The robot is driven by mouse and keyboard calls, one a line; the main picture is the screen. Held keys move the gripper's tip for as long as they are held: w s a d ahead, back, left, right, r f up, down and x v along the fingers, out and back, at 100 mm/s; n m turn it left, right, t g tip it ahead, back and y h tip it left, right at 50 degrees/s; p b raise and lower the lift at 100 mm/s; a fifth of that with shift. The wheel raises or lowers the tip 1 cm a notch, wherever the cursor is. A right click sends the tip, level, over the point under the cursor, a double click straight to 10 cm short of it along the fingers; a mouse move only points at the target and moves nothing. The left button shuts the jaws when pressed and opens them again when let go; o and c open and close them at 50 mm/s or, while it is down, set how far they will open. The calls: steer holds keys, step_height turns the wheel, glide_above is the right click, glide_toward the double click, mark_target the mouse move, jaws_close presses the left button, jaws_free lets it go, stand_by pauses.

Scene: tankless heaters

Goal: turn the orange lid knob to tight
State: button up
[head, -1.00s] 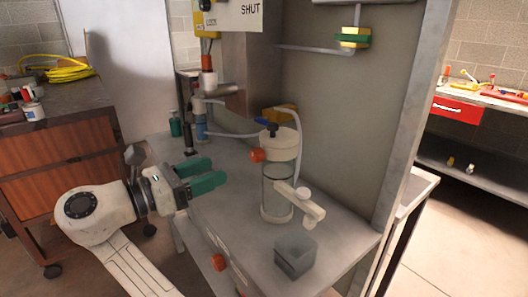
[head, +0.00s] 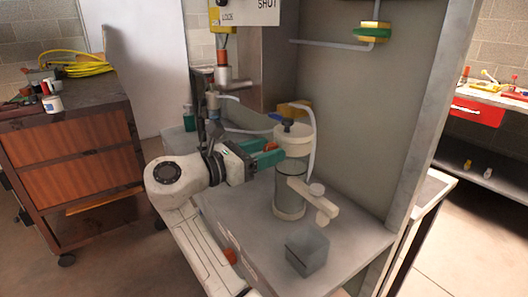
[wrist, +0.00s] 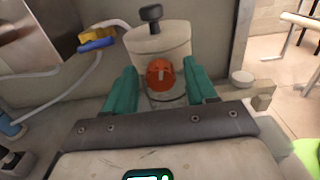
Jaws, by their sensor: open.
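The orange lid knob (wrist: 160,74) sits on the front of the cream lid (wrist: 157,42) of a clear canister (head: 288,190). In the wrist view my gripper (wrist: 160,86) is open, with one green finger to the left of the knob and one to the right. The fingers look apart from the knob. In the head view my gripper (head: 273,154) reaches in from the left at lid height, and its fingers hide most of the knob (head: 271,148). I cannot tell whether the fingertips are level with the knob in depth.
A black knob (head: 287,124) tops the lid. A tall grey panel (head: 360,110) stands behind. A yellow and blue fitting (wrist: 97,40) is behind left.

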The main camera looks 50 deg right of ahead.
steer(key=shift+c, duration=0.4)
jaws_close()
